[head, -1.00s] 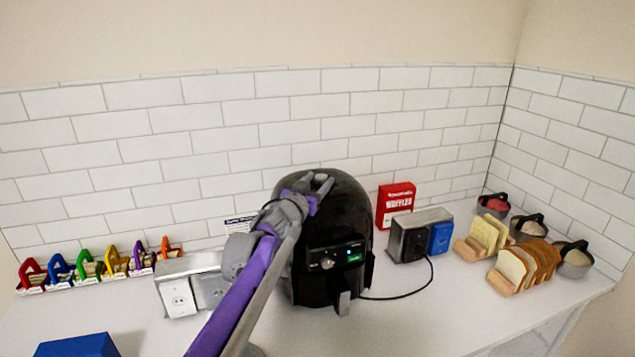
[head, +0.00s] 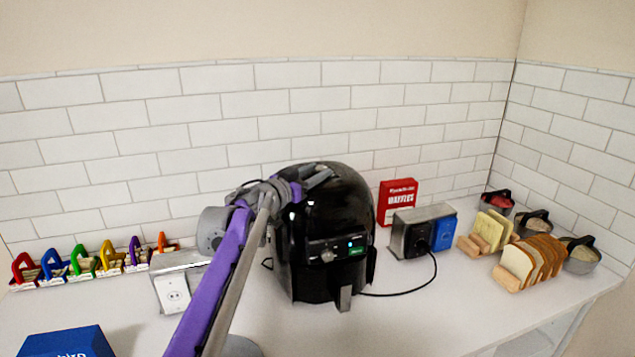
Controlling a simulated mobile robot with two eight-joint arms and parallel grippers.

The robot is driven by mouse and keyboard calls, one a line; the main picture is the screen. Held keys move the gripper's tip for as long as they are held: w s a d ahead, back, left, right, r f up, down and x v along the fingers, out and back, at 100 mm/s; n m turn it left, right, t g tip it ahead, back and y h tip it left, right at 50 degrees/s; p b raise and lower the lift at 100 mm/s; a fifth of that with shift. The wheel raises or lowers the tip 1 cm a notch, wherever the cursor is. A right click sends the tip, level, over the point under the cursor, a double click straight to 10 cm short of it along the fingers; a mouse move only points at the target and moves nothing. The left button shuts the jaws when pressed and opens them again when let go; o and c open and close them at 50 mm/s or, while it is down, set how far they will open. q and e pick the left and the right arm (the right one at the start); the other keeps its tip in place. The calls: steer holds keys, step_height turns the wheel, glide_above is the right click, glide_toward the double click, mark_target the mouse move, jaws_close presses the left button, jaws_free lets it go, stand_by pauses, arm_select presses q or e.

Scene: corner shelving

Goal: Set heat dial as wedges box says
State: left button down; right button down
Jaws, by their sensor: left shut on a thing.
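A black air fryer (head: 330,215) stands upright in the middle of the counter. Its front panel has a small round dial (head: 327,256) beside a lit green display (head: 358,251); the dial's marks are too small to read. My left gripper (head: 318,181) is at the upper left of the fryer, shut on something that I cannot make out. It is above the front dial and apart from it. A blue box (head: 62,342) is cut off at the bottom left; its lettering is not readable as a whole. My right gripper is not in view.
A red waffles box (head: 397,202) stands at the back. The front right counter is clear.

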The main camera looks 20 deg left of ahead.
arm_select(q)
steer(key=m+h, duration=0.1)
steer(key=m+g+h, duration=0.1)
steer(key=shift+w+a+h+p, duration=0.15)
steer(key=shift+a+h+p, duration=0.15)
steer(key=shift+h+p, duration=0.1)
steer(key=m+g+h+p, duration=0.4)
steer(key=g, duration=0.1)
steer(key=w+m+g+h+p, duration=0.1)
steer(key=m+g+h+p, duration=0.1)
steer(key=g+h+p, duration=0.1)
steer(key=shift+a+r+m, duration=0.3)
steer(key=shift+a+m, duration=0.1)
steer(key=shift+f+m+g+h+p, duration=0.2)
steer(key=shift+m+g+h+p, duration=0.15)
steer(key=shift+g, duration=0.35)
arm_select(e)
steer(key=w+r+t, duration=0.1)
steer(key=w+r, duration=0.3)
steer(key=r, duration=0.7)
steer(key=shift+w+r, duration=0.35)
arm_select(q)
steer(key=shift+c, duration=2.2)
jaws_free()
steer(key=v, duration=1)
steer(key=shift+s+a, duration=0.1)
steer(key=shift+a, duration=0.25)
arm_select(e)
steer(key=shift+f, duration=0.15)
